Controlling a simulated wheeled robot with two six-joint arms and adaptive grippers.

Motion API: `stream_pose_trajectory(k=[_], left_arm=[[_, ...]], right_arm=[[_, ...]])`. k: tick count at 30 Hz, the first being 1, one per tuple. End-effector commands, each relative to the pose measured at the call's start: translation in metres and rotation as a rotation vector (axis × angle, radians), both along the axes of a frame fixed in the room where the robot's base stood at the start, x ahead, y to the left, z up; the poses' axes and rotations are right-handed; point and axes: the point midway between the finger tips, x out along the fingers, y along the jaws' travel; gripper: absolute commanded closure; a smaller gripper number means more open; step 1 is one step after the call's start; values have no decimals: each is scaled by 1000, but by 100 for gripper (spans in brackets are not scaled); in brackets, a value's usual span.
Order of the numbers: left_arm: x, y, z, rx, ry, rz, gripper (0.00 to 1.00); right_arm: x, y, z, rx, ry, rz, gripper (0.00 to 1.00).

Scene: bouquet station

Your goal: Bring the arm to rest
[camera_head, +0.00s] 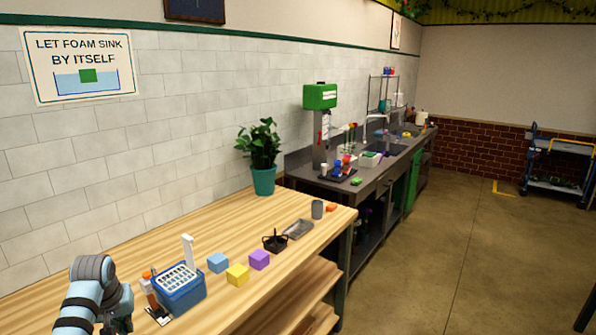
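Part of my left arm (92,285) shows at the lower left, in front of the wooden table (130,258). It bends downward and runs out of the bottom edge, so its gripper is not visible. No part of my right arm or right gripper shows.
A blue box with a white slotted top (180,290) stands close right of my arm. Blue (218,262), yellow (238,275) and purple (259,260) blocks, a black holder (275,242), grey tray (298,229), grey cup (317,209) and potted plant (263,180) stand farther along.

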Motion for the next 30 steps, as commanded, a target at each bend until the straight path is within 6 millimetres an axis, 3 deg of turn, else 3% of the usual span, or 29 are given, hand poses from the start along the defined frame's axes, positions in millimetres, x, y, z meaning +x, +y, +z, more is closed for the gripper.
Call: stream_pose_trajectory(k=[11,14,16,20,22,26,30], left_arm=[[0,0,6,0,0,-1,100],[-6,-6,-7,15,7,-24,100],[-21,-19,-33,47,20,-75,100],[-74,-59,-92,106,35,-216,100],[-112,-82,-117,122,39,-290,100],[-178,-117,-140,130,35,-385,100],[-238,-143,-144,122,26,-447,100]], right_arm=[[0,0,0,0,0,0,63],[0,0,0,0,0,0,63],[0,0,0,0,0,0,63],[0,0,0,0,0,0,63],[0,0,0,0,0,0,63],[0,0,0,0,-1,0,63],[0,-1,0,-1,0,0,63]])
